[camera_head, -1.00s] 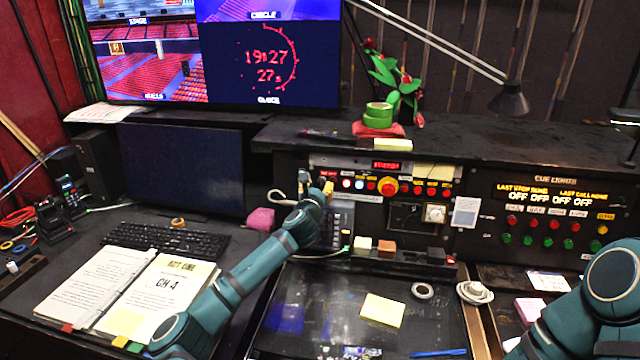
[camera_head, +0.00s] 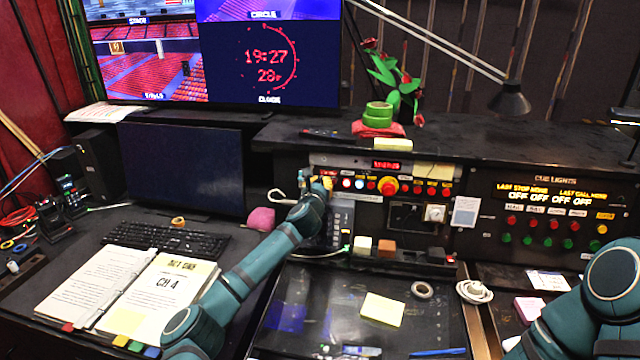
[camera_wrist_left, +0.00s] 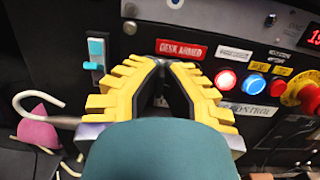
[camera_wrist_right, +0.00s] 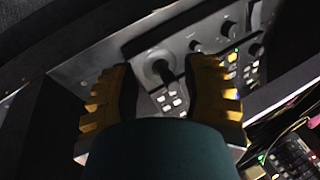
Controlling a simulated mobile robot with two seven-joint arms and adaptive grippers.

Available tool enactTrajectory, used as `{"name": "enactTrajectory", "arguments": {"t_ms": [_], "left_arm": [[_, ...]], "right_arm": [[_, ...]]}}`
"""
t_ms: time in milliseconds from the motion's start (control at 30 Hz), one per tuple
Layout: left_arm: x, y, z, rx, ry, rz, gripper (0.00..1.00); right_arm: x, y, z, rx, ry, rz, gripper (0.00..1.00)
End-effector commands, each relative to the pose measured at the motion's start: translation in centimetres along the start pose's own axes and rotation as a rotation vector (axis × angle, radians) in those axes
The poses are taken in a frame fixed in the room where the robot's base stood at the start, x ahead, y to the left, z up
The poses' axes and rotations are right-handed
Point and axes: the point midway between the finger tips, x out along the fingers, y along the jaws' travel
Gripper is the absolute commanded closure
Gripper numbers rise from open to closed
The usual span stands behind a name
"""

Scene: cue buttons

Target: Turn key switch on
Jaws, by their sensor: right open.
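My left gripper (camera_head: 327,183) is up against the left part of the upright control panel (camera_head: 345,165). In the left wrist view its yellow fingers (camera_wrist_left: 162,66) come close together just under the red "DESK ARMED" label (camera_wrist_left: 181,49). The key switch is not clearly seen; the fingers cover the spot below that label, so I cannot tell whether they hold it. A switch with teal parts (camera_wrist_left: 96,52) is left of the fingers. My right gripper (camera_wrist_right: 160,75) is open in the right wrist view, above a panel with a round black knob or stick (camera_wrist_right: 160,68).
Lit red (camera_wrist_left: 226,80) and blue (camera_wrist_left: 259,82) buttons and a red mushroom button on yellow (camera_head: 388,186) are right of the left gripper. A white hook (camera_wrist_left: 38,100) and pink object (camera_head: 261,219) are left. The open script binder (camera_head: 100,285) lies on the desk.

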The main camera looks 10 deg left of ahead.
Motion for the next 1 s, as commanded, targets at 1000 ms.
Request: {"name": "enactTrajectory", "arguments": {"t_ms": [1000], "left_arm": [[0.0, 0.0, 0.3, 0.66, -0.005, -0.094, 1.0]], "right_arm": [[2.1, 0.8, 0.8, -0.004, -0.013, 0.0, 0.53]]}}
